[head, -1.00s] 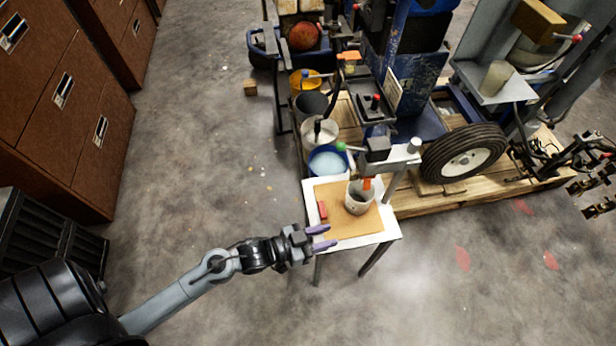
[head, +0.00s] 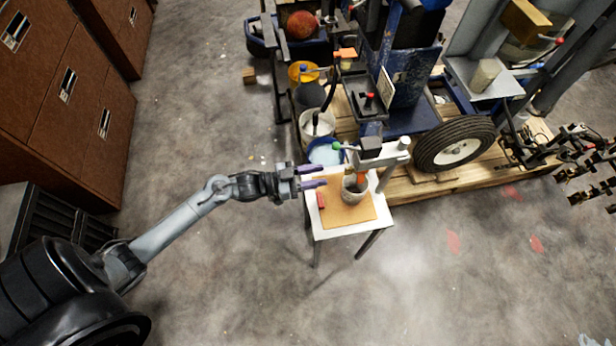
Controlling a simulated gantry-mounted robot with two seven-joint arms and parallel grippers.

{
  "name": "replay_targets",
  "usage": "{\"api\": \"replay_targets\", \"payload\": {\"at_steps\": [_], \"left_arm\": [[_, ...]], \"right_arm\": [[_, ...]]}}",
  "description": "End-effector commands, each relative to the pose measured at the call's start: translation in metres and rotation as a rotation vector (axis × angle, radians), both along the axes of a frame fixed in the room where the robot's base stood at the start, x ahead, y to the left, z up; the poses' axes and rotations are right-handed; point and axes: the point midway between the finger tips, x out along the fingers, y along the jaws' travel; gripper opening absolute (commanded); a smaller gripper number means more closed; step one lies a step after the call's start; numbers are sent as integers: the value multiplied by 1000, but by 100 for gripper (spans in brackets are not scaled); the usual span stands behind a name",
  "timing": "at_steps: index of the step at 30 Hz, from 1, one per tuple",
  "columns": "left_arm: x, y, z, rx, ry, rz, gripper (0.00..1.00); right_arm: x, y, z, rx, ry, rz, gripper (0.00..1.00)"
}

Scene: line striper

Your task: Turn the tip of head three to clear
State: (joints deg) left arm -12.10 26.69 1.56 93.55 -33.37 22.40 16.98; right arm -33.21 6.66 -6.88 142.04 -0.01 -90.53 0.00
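A spray head with an orange tip (head: 361,178) hangs over a grey cup (head: 354,191) on a small white table (head: 343,233). I cannot read any head number or the tip's setting. My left gripper (head: 322,176) is open and empty, its two purple fingers pointing right at the table's left edge. Its fingertips are left of the orange tip, apart from it. My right gripper is not in view.
A brown board (head: 345,213) and a red block (head: 320,199) lie on the table. A blue bucket (head: 326,151) and a white bucket (head: 318,122) stand behind it. The striper's wheel (head: 455,146) is to the right. Floor in front is clear.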

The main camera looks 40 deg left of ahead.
Motion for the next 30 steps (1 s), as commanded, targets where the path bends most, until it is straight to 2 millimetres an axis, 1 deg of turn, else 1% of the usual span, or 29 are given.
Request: {"api": "replay_targets", "payload": {"at_steps": [1,9,15,21,30], "left_arm": [[5,-5,-2,-2,-2,-1,37],[30,-25,-2,-1,-2,0,37],[45,-36,0,-1,-1,-1,37],[54,-44,0,-1,0,-1,37],[58,-48,0,-1,1,-1,37]], "right_arm": [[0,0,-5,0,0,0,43],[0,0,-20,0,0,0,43],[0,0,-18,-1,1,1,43],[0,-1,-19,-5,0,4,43],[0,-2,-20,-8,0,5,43]]}}
